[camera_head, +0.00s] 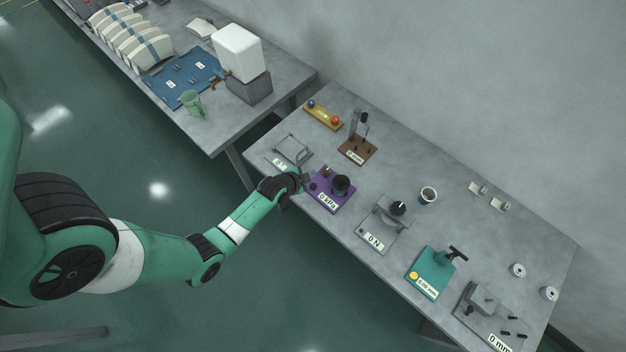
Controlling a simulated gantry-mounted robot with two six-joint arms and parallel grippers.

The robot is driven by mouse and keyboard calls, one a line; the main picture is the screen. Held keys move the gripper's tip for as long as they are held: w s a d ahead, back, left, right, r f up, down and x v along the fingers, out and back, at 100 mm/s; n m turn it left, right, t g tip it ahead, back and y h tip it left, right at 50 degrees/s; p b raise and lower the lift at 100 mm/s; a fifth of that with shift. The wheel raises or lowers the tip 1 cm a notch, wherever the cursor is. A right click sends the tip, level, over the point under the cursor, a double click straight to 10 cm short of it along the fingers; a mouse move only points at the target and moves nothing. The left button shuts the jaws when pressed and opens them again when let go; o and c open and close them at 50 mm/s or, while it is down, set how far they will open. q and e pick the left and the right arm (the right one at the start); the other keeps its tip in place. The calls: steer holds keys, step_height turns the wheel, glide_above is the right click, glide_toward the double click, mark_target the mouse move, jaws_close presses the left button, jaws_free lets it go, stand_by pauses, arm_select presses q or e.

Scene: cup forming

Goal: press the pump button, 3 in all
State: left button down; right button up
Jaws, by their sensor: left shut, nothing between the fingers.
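The purple device (321,203) stands near the front edge of the right-hand table. Its label reads "0 kPa". A large round black part (341,185) and a small brass-coloured knob (326,171) stand on it. I cannot tell for sure which part is the pump button. My left gripper (306,180) is shut and empty at the left edge of the purple device, close to the small knob. I cannot tell whether it touches the device. My right gripper is not in view.
A grey frame device (293,150) stands just left of the gripper. A brown device (357,152) is behind, and a grey "0 N" device (381,235) is to the right. A teal device (428,278) and a cup (427,195) stand farther right.

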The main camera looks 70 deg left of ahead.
mark_target(314, 183)
arm_select(q)
steer(key=shift+f+b, duration=2.5)
steer(key=shift+f, duration=0.7)
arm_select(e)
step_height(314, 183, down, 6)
arm_select(q)
steer(key=shift+f, duration=0.1)
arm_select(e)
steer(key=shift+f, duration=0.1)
arm_select(q)
steer(key=shift+f+b, duration=0.35)
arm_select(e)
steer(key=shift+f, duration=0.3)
arm_select(q)
steer(key=shift+f+b, duration=0.45)
steer(key=shift+f, duration=0.1)
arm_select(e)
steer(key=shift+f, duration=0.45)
arm_select(q)
steer(key=shift+r, duration=0.1)
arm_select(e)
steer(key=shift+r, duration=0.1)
arm_select(q)
steer(key=shift+r+p, duration=0.85)
steer(key=shift+p, duration=0.05)
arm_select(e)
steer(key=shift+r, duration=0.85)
